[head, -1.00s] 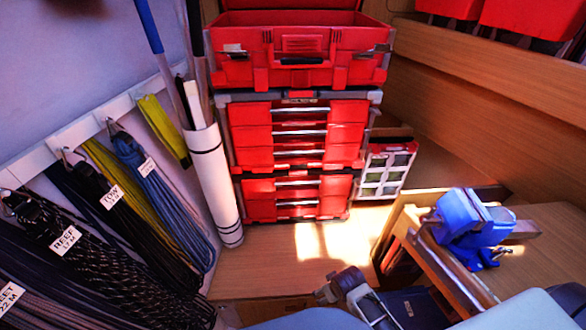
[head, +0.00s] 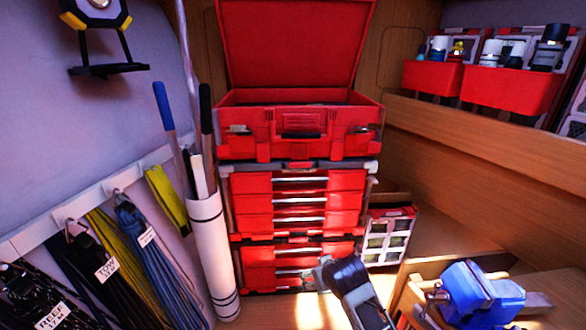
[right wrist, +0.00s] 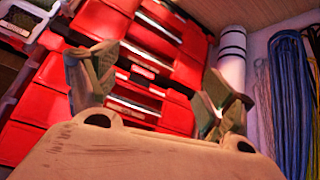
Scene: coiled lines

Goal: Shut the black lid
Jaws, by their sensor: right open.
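A red toolbox (head: 300,131) with an open top sits on a stack of drawers in the head view. Its raised lid (head: 294,45) stands up behind it and shows a red inner face; I see no black lid face. My right arm reaches up from the bottom in front of the lower drawers, below the toolbox. In the right wrist view my right gripper (right wrist: 158,98) is open and empty, its two fingers spread before the red drawers (right wrist: 135,65). My left gripper is not in view.
A white tube (head: 212,255) holding poles stands left of the drawers. Coiled lines (head: 150,265) hang on the left wall. A blue vise (head: 478,292) is at the lower right. Red bins (head: 510,88) sit on the right shelf. A small organizer (head: 388,237) stands right of the drawers.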

